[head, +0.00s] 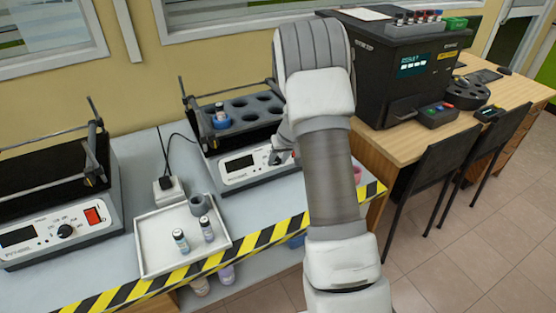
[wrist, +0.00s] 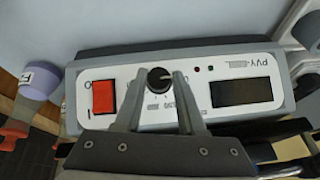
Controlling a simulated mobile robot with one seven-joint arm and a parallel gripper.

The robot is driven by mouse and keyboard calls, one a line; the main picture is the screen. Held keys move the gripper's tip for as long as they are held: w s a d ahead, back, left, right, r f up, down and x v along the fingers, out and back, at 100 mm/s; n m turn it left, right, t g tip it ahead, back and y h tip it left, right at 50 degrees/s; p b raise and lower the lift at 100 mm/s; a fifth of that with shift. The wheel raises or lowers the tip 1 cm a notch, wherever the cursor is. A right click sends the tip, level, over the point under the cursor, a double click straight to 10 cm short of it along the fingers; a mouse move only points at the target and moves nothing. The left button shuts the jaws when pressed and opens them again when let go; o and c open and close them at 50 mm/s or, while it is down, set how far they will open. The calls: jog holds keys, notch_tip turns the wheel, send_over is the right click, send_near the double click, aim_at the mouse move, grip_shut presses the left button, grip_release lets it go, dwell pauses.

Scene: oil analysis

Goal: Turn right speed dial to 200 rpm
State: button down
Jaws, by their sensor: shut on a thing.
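The right device (head: 245,165) stands on the grey bench, with a white front panel and a dark display. In the wrist view its black speed dial (wrist: 158,77) sits in the middle of the panel, between a red switch (wrist: 103,96) and the dark display (wrist: 241,92). My gripper (wrist: 160,80) is shut on the dial, one finger on each side of it. The display shows no readable number. In the head view, my gripper (head: 277,157) is at the panel and my arm hides the right part of the device.
A similar device (head: 62,231) stands at the left. A white tray (head: 152,262) with small vials lies between the two devices. A striped edge (head: 265,237) marks the bench front. A black machine (head: 405,75) stands on a wooden table at the right.

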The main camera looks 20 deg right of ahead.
jog(key=shift+d+f, duration=0.1)
jog(key=shift+d, duration=0.05)
jog(key=m+y+b, duration=0.1)
jog(key=b, duration=0.1)
jog(key=m+y+b, duration=0.1)
jog(key=b, duration=0.1)
jog(key=shift+d+f, duration=0.15)
jog(key=shift+d, duration=0.1)
jog(key=m+t+y+b, duration=0.1)
jog(key=m+y+b, duration=0.3)
jog(key=shift+s+d+f+m+t+b, duration=0.1)
jog(key=shift+d+m+t+b, duration=0.1)
jog(key=shift+m+t+b, duration=0.2)
jog(key=m+t+y+b, duration=0.1)
jog(key=m, duration=0.1)
jog(key=m+t+y+b, duration=0.1)
jog(key=m, duration=0.1)
jog(key=shift+s+f+b, duration=0.15)
jog(key=shift+f+b, duration=0.05)
jog(key=shift+b, duration=0.1)
jog(key=m+t, duration=0.2)
jog(key=m, duration=0.1)
jog(key=m+t+y+b, duration=0.1)
jog(key=m+t, duration=0.1)
jog(key=shift+s+f+m+b, duration=0.1)
jog(key=shift+m+b, duration=0.2)
jog(key=shift+m, duration=0.1)
jog(key=c, duration=0.5)
grip_release()
